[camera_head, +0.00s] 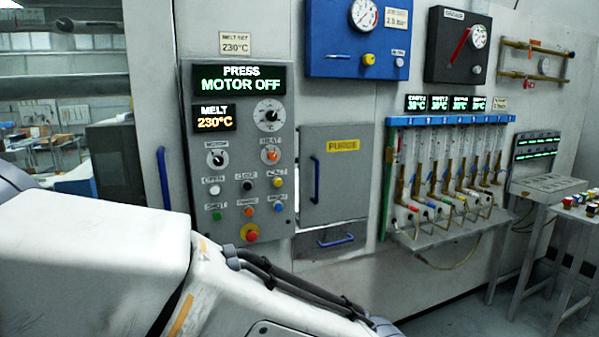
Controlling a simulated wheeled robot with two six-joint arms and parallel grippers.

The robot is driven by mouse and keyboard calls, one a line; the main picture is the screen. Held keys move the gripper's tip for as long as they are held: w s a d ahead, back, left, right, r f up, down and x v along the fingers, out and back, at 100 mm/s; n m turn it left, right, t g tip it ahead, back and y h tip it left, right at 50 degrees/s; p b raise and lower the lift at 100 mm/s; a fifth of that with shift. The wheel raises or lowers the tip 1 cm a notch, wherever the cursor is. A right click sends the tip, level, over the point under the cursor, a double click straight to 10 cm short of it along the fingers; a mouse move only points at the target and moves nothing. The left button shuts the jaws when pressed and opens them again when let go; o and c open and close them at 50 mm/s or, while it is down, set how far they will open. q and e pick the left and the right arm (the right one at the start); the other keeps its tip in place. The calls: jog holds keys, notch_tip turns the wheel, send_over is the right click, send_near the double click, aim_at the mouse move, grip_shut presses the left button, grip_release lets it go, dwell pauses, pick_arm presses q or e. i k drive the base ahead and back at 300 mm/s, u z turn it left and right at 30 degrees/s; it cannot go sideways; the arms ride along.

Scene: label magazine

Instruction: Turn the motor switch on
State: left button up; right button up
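The motor switch (217,158) is a round dial with a dark knob, at the left of the grey control panel (243,170), under a small label that seems to read MOTOR. The display (240,78) above reads PRESS MOTOR OFF. A large white arm of mine fills the lower left, in front of the panel's base. Neither of my grippers shows in this view.
Several coloured buttons and a red emergency button (251,232) sit below the switches. Right of the panel are a PURGE door (335,175) with a blue handle and a rack of flow tubes (450,165). A small table (550,190) stands far right.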

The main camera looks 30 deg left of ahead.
aim_at(218, 160)
jog(key=z, duration=0.3)
jog(key=k, duration=0.5)
jog(key=z, duration=0.8)
jog(key=i, duration=1.25)
jog(key=u, duration=0.6)
jog(key=i, duration=0.75)
jog(key=u, duration=1.3)
jog(key=i, duration=0.5)
jog(key=u, duration=0.45)
